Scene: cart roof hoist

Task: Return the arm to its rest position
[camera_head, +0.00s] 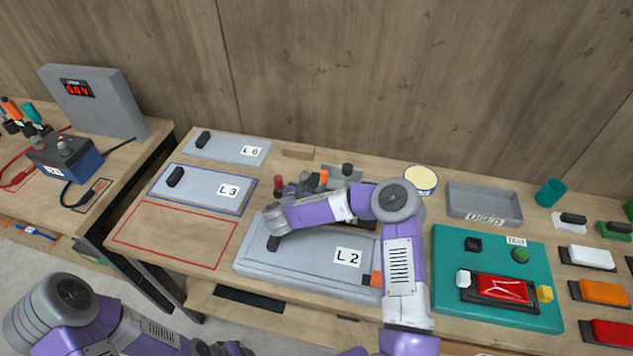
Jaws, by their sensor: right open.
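My right arm (404,265) reaches up over the bench and bends left across the grey panel marked L 2 (320,272). My right gripper (274,226) is at the far end of that arm, over the panel's left part near its black handle (273,243). It is open, and its fingers are hard to make out. I cannot tell whether it touches the handle. My left arm (145,332) is folded at the lower left. Its gripper does not show clearly within the frame.
Panels L 6 (228,148) and L 3 (208,190) lie at the left, by an empty red outline (178,232). Small coloured parts (313,181) stand behind my forearm. A USED tray (484,204) and a teal test board (455,300) are at right. A wall closes the back.

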